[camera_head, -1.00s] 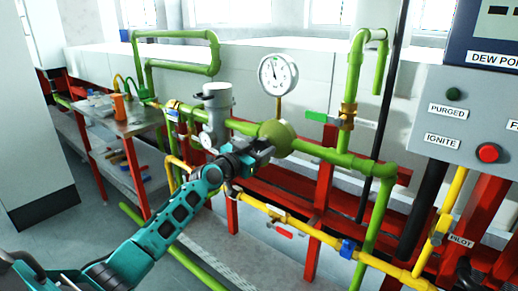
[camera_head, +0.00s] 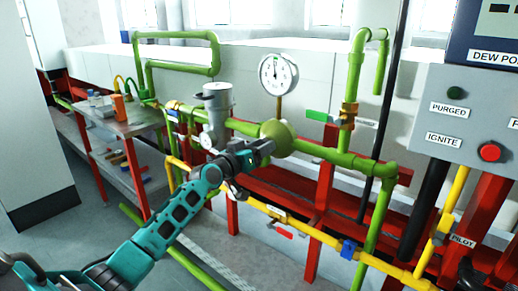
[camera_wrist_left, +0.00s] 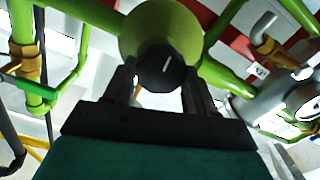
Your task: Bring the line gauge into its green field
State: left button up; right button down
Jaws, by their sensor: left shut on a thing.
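The line gauge (camera_head: 278,74) is a round white dial on a stem above the green pipe. Its dark needle points roughly straight up; the green field is too small to make out. Below it sits a round green regulator body (camera_head: 278,138) in the pipe. My left gripper (camera_head: 264,149) is at the front of this body. In the left wrist view, the gripper (camera_wrist_left: 160,88) has its two fingers on either side of a black knob (camera_wrist_left: 160,68) with a white mark, shut on it. The knob is mostly hidden in the head view. My right gripper is not in view.
A grey cylinder (camera_head: 217,104) with a small dial stands left of the regulator. A green-handled valve (camera_head: 317,116) is to the right. A yellow pipe (camera_head: 325,239) with red and blue handles runs below. The control panel (camera_head: 462,118) stands at the right.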

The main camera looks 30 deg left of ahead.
pick_arm(q)
jog(key=o, duration=1)
jog(key=shift+o, duration=0.2)
jog(key=shift+s, duration=0.15)
jog(key=s+a, duration=0.1)
jog(key=s, duration=1.1)
jog(key=shift+s, duration=0.3)
jog(key=s+d+f+m+g, duration=0.1)
jog(key=s+d+f+g, duration=0.2)
jog(key=f, duration=0.5)
jog(key=s+d+f+m+g, duration=0.1)
jog(key=s+d+f, duration=0.2)
jog(key=d+f, duration=0.4)
jog(key=s+d+f+m+g+p, duration=0.1)
jog(key=s+d+f+m+g, duration=0.2)
jog(key=s+d+f, duration=0.9)
jog(key=shift+s+d, duration=0.65)
jog(key=shift+d, duration=0.15)
jog(key=shift+f, duration=0.1)
